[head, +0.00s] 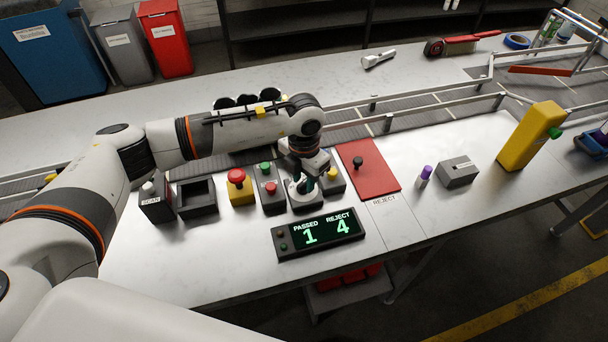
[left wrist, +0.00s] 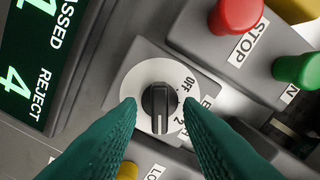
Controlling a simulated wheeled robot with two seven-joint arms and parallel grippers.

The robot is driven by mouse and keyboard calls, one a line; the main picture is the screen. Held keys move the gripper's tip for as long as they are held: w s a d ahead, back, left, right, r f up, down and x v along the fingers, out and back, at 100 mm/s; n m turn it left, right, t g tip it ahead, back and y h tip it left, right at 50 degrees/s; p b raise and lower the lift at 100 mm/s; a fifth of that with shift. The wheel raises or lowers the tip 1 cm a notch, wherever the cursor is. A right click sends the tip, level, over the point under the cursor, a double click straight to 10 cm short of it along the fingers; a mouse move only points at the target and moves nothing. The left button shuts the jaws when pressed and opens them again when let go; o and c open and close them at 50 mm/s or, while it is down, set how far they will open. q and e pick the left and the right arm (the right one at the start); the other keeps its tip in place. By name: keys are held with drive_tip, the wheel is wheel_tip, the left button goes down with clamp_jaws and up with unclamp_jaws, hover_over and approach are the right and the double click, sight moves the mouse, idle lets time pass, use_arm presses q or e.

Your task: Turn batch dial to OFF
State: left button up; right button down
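The batch dial (left wrist: 158,104) is a black knob on a white round plate, on a grey box. Its plate shows the letters OFF at the upper right and a 2 at the lower right. The knob lies roughly upright in the left wrist view; I cannot tell for sure which mark it points at. My left gripper (left wrist: 159,112) has its two green fingers apart, one on each side of the knob, with gaps visible. In the head view my left gripper (head: 304,184) is over the dial box and partly hides it. My right gripper is out of view.
A display (head: 318,233) reads PASSED 1, REJECT 4. Close around the dial stand a box with red and green buttons (head: 270,187), a yellow box with a red button (head: 239,188) and a box with a yellow button (head: 332,177). A red reject mat (head: 376,181) lies to the right.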

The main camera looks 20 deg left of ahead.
use_arm(q)
clamp_jaws()
